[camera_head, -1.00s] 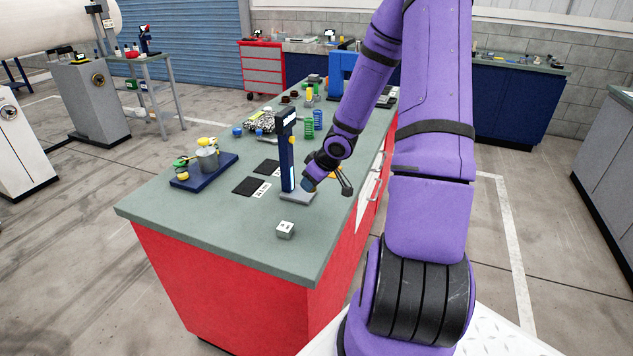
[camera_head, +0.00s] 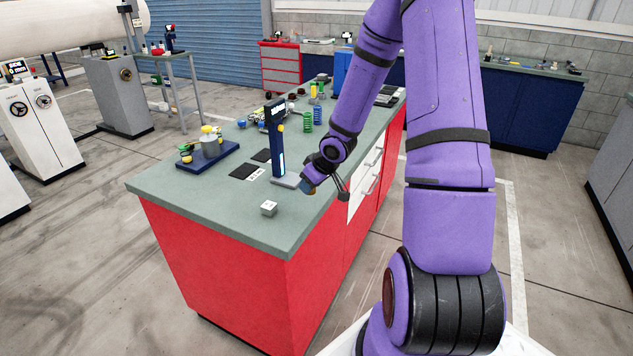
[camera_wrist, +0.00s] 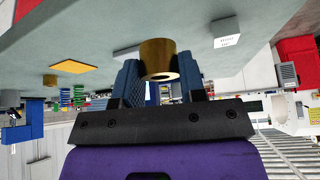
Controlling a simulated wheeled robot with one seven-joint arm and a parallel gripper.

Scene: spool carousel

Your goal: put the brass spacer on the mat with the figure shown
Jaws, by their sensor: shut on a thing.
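My gripper (camera_wrist: 160,85) is shut on the brass spacer (camera_wrist: 157,52), a gold-coloured ring held between its blue fingertips. In the head view my gripper (camera_head: 309,187) hangs near the bench's right edge, just right of the dark post's base; the spacer is hard to make out there. Two black mats (camera_head: 243,171) (camera_head: 261,155) lie on the bench left of the post, with white label cards (camera_head: 257,174) beside them. A small white cube (camera_head: 269,208) with a dark mark on top sits nearer the front; the mark is too small to read. It also shows in the wrist view (camera_wrist: 227,33).
The dark post (camera_head: 277,140) with a display head stands on a grey plate (camera_head: 286,181) between my gripper and the mats. A blue tray (camera_head: 222,161) with a grey pot is at left. Springs and small parts crowd the back.

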